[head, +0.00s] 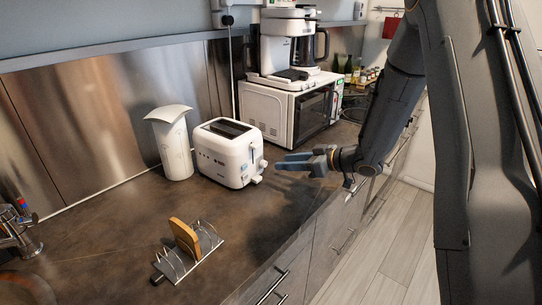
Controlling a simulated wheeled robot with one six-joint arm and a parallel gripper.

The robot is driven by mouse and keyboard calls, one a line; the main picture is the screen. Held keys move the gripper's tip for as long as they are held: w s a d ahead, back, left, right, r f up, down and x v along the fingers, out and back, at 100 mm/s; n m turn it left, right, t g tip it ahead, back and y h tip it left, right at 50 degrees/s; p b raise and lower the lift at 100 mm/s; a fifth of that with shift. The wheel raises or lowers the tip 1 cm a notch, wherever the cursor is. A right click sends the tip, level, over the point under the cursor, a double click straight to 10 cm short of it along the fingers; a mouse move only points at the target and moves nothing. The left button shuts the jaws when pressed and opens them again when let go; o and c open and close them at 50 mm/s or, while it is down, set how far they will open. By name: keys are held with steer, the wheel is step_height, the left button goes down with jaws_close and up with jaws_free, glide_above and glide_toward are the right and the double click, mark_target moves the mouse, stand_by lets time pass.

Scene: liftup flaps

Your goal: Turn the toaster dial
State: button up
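The white toaster (229,153) stands on the dark counter, with two slots on top. Its narrow end faces right toward my gripper. A small pale knob, which looks like the dial (257,179), sits low on that end, with what looks like a lever (263,164) above it. My gripper (283,162) points left, a little to the right of the toaster's end, and appears apart from it. Its blue-grey fingers are seen nearly edge-on, so the gap between them is unclear. I see nothing held in them.
A white canister (172,145) stands left of the toaster. A toast rack (190,255) with a slice of bread (185,238) is in front. A microwave (290,108) bearing a coffee maker (289,45) stands behind. The counter (255,215) between toaster and front edge is clear.

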mark_target(266, 163)
steer(key=p+x, duration=0.2)
steer(key=x, duration=0.5)
steer(key=shift+w+a+f, duration=0.15)
steer(key=shift+w+f, duration=0.1)
jaws_close()
